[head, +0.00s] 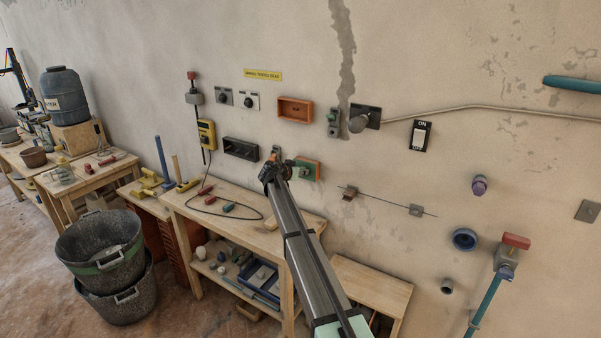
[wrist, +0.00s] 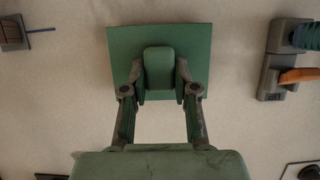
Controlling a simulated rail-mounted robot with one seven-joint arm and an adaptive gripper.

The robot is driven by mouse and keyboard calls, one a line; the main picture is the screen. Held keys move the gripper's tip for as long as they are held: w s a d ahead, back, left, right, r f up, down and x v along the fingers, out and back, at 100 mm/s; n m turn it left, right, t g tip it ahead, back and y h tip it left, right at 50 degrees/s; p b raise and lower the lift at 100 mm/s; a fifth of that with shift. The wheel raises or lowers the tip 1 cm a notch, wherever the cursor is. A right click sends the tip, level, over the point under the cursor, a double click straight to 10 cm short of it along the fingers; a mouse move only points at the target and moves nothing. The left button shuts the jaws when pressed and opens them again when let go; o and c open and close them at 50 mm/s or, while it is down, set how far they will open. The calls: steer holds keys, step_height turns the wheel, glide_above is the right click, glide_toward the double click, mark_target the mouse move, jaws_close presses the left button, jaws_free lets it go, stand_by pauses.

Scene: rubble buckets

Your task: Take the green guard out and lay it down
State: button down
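The green guard (wrist: 118,42) is a flat square green plate with a rounded block handle (wrist: 159,72) in the middle, upright in front of the wall in the wrist view. My gripper (wrist: 159,80) has one finger on each side of this handle, and the fingertips appear to press on it. In the head view the guard (head: 312,164) shows small at the end of my arm, with an orange edge at its right side. My gripper (head: 284,171) partly covers it there. I cannot tell whether the plate touches anything behind it.
An orange open box (head: 295,103) and a dark tray (head: 241,150) are on the wall nearby. The wooden bench (head: 240,200) below holds a cable and small red and green pieces, with bare top around them. A thin rod (head: 384,202) is at the right.

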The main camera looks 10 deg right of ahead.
steer(key=c, duration=1.8)
jaws_free()
jaws_close()
steer(key=shift+s+a+f+b, duration=0.1)
steer(key=shift+s+b, duration=0.1)
steer(key=shift+b, duration=0.15)
steer(key=shift+s+a+b, duration=0.45)
steer(key=shift+b, duration=0.15)
steer(key=shift+s, duration=0.1)
steer(key=shift+s+a+b, duration=0.2)
steer(key=shift+a+b, duration=0.05)
steer(key=shift+b, duration=0.2)
steer(key=shift+s+a+b, duration=0.25)
steer(key=shift+s+b, duration=0.05)
steer(key=shift+b, duration=0.1)
steer(key=shift+s+a+b, duration=0.3)
steer(key=shift+s+b, duration=0.05)
steer(key=shift+b, duration=0.15)
